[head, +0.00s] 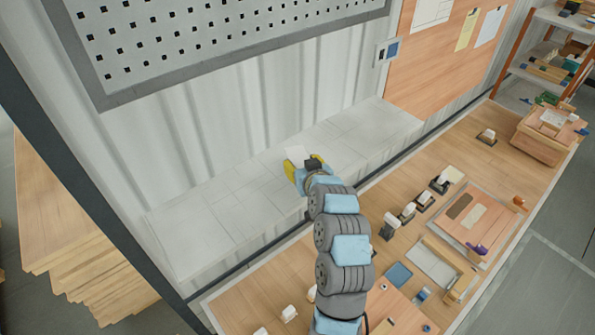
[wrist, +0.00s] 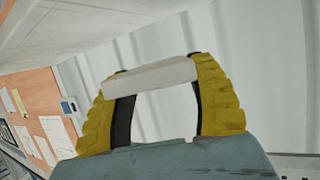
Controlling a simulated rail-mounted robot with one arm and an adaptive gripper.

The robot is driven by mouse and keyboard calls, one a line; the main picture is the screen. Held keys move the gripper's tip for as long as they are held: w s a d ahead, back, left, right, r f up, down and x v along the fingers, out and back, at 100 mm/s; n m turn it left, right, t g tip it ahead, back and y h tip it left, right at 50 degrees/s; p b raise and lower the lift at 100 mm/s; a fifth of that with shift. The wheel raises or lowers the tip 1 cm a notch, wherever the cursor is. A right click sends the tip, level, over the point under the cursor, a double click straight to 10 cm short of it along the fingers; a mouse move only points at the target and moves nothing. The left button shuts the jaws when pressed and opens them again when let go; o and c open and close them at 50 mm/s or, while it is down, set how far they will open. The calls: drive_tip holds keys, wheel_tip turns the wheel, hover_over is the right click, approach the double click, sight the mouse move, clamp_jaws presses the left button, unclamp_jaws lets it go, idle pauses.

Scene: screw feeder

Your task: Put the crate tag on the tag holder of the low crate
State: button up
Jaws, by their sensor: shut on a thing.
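My gripper (head: 304,164) is raised near the pale wall, in front of the white ledge in the head view. Its yellow fingers are shut on a flat white piece (head: 296,153), which looks like the crate tag. In the wrist view the piece (wrist: 150,77) spans the two fingertips as a pale bar, seen nearly edge-on. No tag holder can be made out. A wooden box (head: 541,137) stands at the far right end of the bench; I cannot tell whether it is the low crate.
The wooden bench (head: 478,168) carries several small dispensers (head: 407,212), a shallow tray (head: 432,264) and a blue pad (head: 398,275). A shelf rack (head: 545,70) stands at upper right.

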sight(297, 166)
drive_tip(key=shift+w+a+f+p, duration=0.25)
drive_tip(key=shift+w+f, duration=0.35)
drive_tip(key=shift+f, duration=0.15)
drive_tip(key=shift+w+a+f+p, duration=0.2)
drive_tip(key=shift+w+f, duration=0.4)
drive_tip(key=shift+f, duration=0.2)
drive_tip(key=shift+w+a+f+p, duration=0.15)
drive_tip(key=shift+w+a+f, duration=0.1)
drive_tip(key=shift+w+f, duration=0.45)
wheel_tip(297, 166, down, 3)
drive_tip(key=shift+s+f+p, duration=0.1)
drive_tip(key=shift+p, duration=0.6)
drive_tip(key=shift+f+b, duration=0.3)
drive_tip(key=shift+b, duration=0.15)
drive_tip(key=o, duration=1.1)
drive_tip(key=shift+o, duration=0.2)
drive_tip(key=shift+f, duration=0.1)
